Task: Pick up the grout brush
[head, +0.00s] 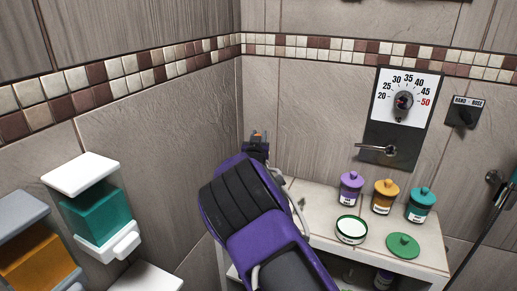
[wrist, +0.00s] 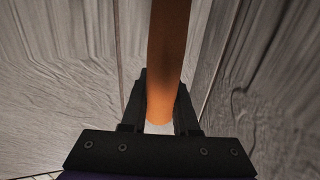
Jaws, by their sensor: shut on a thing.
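The grout brush shows in the wrist view as a thick orange handle (wrist: 168,55) with a pale end low between the fingers. My gripper (wrist: 161,112) is shut on this handle, one black finger on each side. In the head view my gripper (head: 257,142) is raised in front of the tiled corner, mostly behind my purple arm. Only a tiny orange bit of the brush (head: 258,133) shows there. Its bristles cannot be made out in either view.
A white shelf (head: 320,199) at right holds purple (head: 350,190), amber (head: 384,198) and teal (head: 421,206) jars, an open white tub (head: 352,230) and a green lid (head: 403,246). A temperature dial (head: 402,103) is above. Dispensers with teal (head: 97,214) and orange (head: 35,258) contents are at left.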

